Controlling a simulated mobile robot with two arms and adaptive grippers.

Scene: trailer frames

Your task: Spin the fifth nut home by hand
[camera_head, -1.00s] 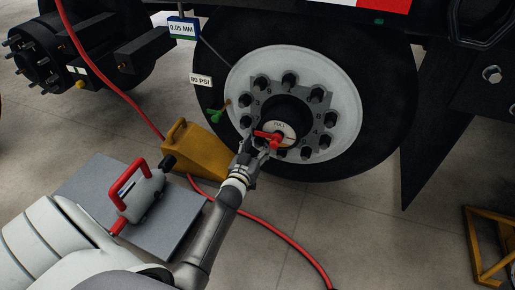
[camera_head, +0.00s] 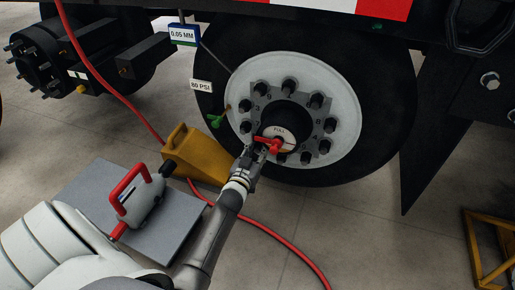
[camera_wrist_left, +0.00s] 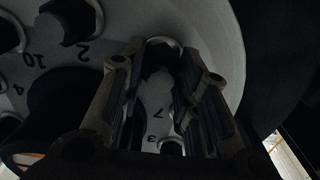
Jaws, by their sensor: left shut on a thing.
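The wheel has a pale disc (camera_head: 343,110) with a ring of dark nuts around a black hub (camera_head: 287,112). A red pointer (camera_head: 268,145) lies over the hub's lower left, by a round dial. My left gripper (camera_head: 254,153) reaches the lower-left of the nut ring and hides the nut there. In the left wrist view its two fingers (camera_wrist_left: 158,85) are closed on a dark nut (camera_wrist_left: 158,60), with a printed 7 beside it. How far that nut is threaded I cannot tell. My right gripper is not in view.
A yellow wheel chock (camera_head: 193,155) stands left of the tyre (camera_head: 385,110). A grey plate (camera_head: 95,185) carries a red-handled tool (camera_head: 138,195). A red hose (camera_head: 290,247) crosses the floor. Tags read 0.05 MM (camera_head: 184,34) and 80 PSI (camera_head: 201,86). A yellow frame (camera_head: 485,250) stands lower right.

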